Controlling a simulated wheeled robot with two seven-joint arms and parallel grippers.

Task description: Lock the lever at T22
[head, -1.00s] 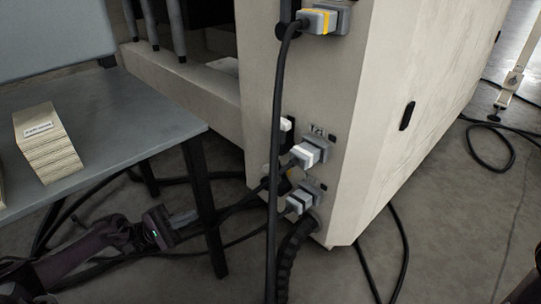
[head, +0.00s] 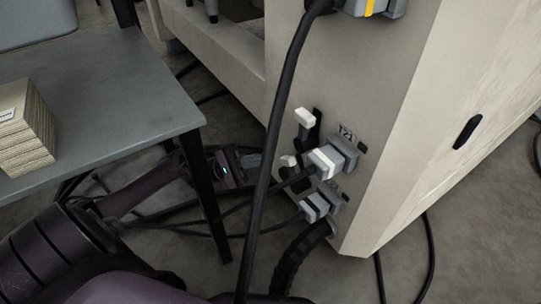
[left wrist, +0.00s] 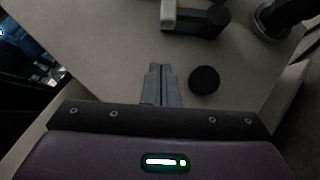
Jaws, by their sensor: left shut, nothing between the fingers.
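On the beige cabinet's end face, an upper grey plug with a white band (head: 328,161) sits beside a label that seems to read T21. A lower grey plug (head: 316,207) sits beneath it; its label is too small to read. A white-tipped lever (head: 305,118) stands left of the upper plug. A second white tip (head: 288,160) shows lower, partly hidden. My left gripper (head: 256,160) is left of the plugs, behind the hanging cable. In the left wrist view its fingers (left wrist: 161,70) are shut and empty, below a white-ended dark lever (left wrist: 195,19), apart from it. My right gripper is out of view.
A thick black cable (head: 281,110) hangs in front of the cabinet face. A grey table (head: 110,100) with a paper stack (head: 25,130) stands at left, its leg near my left arm. A black round knob (left wrist: 204,80) is beside my fingers. Cables lie on the floor.

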